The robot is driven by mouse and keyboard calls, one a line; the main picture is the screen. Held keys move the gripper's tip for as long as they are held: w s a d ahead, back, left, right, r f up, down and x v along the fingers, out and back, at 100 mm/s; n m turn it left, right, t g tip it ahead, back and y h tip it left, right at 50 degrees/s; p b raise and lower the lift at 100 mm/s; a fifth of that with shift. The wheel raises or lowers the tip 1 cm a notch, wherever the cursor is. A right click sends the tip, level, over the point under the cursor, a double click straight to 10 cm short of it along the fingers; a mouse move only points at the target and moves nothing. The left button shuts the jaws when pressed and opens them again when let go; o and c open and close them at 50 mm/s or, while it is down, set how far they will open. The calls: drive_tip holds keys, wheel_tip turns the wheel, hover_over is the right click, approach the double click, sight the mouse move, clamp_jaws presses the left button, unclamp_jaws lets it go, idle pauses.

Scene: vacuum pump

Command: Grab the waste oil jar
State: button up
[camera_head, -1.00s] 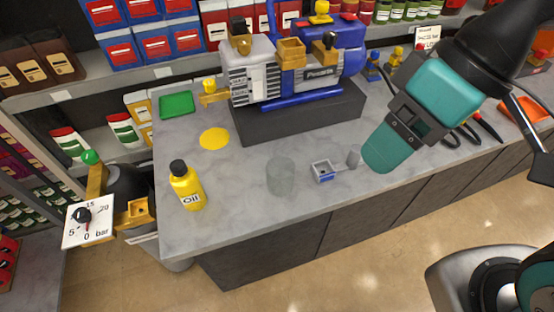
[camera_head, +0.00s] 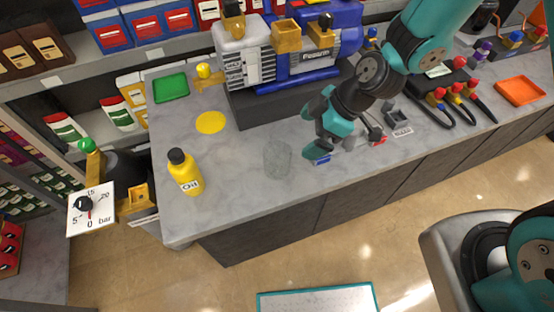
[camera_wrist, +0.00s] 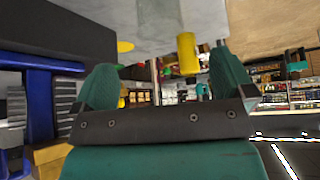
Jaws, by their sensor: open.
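A clear, empty-looking glass jar (camera_head: 278,160), which I take as the waste oil jar, stands upright on the grey counter. It also shows faintly at the top of the wrist view (camera_wrist: 160,15). My gripper (camera_head: 312,128) is open, just right of the jar and apart from it, with its fingers pointing left toward it. In the wrist view both teal fingers (camera_wrist: 165,68) are spread with nothing held between them.
A yellow oil bottle (camera_head: 185,172) stands left of the jar. The blue vacuum pump (camera_head: 300,60) sits on a dark block behind. A yellow disc (camera_head: 211,122) and green tray (camera_head: 171,88) lie at the left. Small grey-blue parts and cables lie right of my gripper.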

sight(290, 148)
drive_tip(key=p+x, duration=0.2)
drive_tip(key=x, duration=0.5)
drive_tip(key=shift+a+f, duration=0.25)
drive_tip(key=shift+a+f+p, duration=0.35)
drive_tip(key=shift+p, duration=0.25)
drive_tip(key=shift+p+x, duration=0.85)
drive_tip(key=shift+x, duration=1.3)
drive_tip(key=shift+w, duration=0.15)
drive_tip(key=shift+c, duration=0.2)
drive_tip(key=c, duration=1)
